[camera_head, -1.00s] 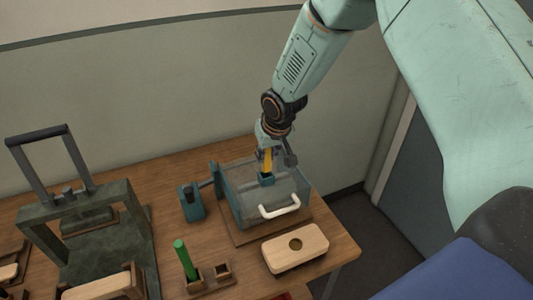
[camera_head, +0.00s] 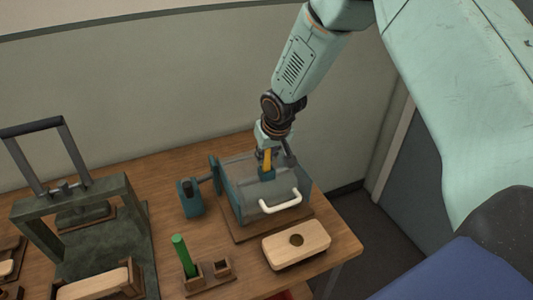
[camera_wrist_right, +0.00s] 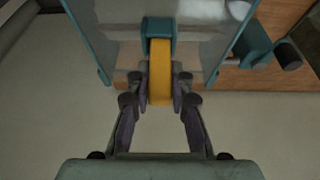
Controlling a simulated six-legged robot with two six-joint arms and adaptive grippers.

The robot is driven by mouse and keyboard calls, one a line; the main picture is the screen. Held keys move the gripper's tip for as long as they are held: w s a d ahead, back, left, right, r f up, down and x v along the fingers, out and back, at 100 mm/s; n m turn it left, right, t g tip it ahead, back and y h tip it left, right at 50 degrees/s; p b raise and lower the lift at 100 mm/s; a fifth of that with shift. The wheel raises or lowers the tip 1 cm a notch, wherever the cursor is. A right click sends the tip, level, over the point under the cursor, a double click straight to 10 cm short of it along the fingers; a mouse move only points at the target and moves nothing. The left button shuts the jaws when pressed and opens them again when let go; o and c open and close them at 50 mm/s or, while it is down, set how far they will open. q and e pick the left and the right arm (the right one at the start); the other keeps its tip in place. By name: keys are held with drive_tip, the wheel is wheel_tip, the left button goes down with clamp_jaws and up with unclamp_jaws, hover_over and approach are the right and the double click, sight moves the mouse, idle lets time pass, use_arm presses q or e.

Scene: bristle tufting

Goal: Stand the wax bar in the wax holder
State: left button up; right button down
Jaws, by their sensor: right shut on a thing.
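The yellow wax bar (camera_head: 267,160) is in my right gripper (camera_head: 267,153), in the clear-sided box. The right wrist view shows the bar (camera_wrist_right: 160,70) between the two fingers of the gripper (camera_wrist_right: 160,98). The bar's far end meets the teal wax holder (camera_head: 267,175), which also shows in the wrist view (camera_wrist_right: 158,24). The end appears to sit at or in the holder's mouth; how deep is hidden. The bar looks nearly upright, with a slight lean. My left gripper is not in view.
The box has a white handle (camera_head: 281,203) in front and clear walls close around the holder. A teal block (camera_head: 190,199) stands to its left.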

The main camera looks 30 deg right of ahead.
drive_tip(key=shift+f, duration=0.35)
drive_tip(key=shift+s+f+b, duration=0.1)
drive_tip(key=shift+f+b, duration=0.1)
drive_tip(key=shift+b, duration=0.25)
drive_tip(key=shift+f, duration=0.1)
drive_tip(key=shift+f+b, duration=0.45)
drive_tip(key=shift+f, duration=0.05)
drive_tip(key=c, duration=1.1)
unclamp_jaws()
drive_tip(key=shift+o, duration=0.3)
